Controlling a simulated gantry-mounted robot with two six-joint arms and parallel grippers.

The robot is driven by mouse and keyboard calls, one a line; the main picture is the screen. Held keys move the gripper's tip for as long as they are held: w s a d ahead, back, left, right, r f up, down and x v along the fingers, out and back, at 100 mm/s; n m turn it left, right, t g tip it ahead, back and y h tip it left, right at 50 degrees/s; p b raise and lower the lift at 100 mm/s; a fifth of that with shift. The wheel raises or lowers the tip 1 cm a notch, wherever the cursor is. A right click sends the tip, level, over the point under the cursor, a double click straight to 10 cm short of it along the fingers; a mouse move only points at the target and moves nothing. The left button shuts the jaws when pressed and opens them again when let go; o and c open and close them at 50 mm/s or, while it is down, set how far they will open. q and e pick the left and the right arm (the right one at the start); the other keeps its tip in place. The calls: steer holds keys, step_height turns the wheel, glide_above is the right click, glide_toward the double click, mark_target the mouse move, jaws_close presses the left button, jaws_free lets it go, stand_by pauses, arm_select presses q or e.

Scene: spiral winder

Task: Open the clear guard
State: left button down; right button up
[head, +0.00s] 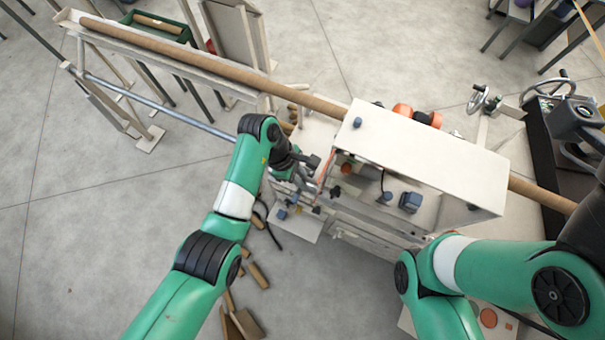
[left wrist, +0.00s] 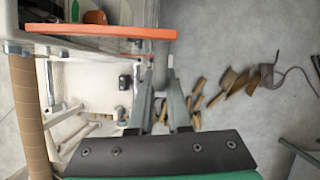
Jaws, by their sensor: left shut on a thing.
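The winder's white housing (head: 430,160) stands right of centre in the head view. An orange strip (left wrist: 100,31), which looks like the edge of the clear guard, crosses the top of the left wrist view. The clear panel itself is hard to make out. My left gripper (head: 312,162) is at the left end of the housing, beside the orange edge. In the left wrist view its fingers (left wrist: 160,66) close together near the strip's right end, shut on the guard; the exact grip point is hard to see. My right arm reaches in from the right, but its gripper is out of view.
A long brown cardboard tube (head: 210,70) lies in a trough and runs through the housing. Blue and dark knobs (head: 410,201) sit on the machine's near side. Brown tube offcuts (head: 258,274) lie on the floor below my left arm.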

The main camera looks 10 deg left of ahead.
arm_select(q)
steer(key=shift+w+a, duration=0.15)
steer(key=shift+w, duration=0.05)
stand_by(0.4)
steer(key=c, duration=0.9)
jaws_free()
steer(key=p+v, duration=0.3)
steer(key=v, duration=0.8)
steer(key=shift+a+r, duration=0.15)
steer(key=shift+r, duration=0.15)
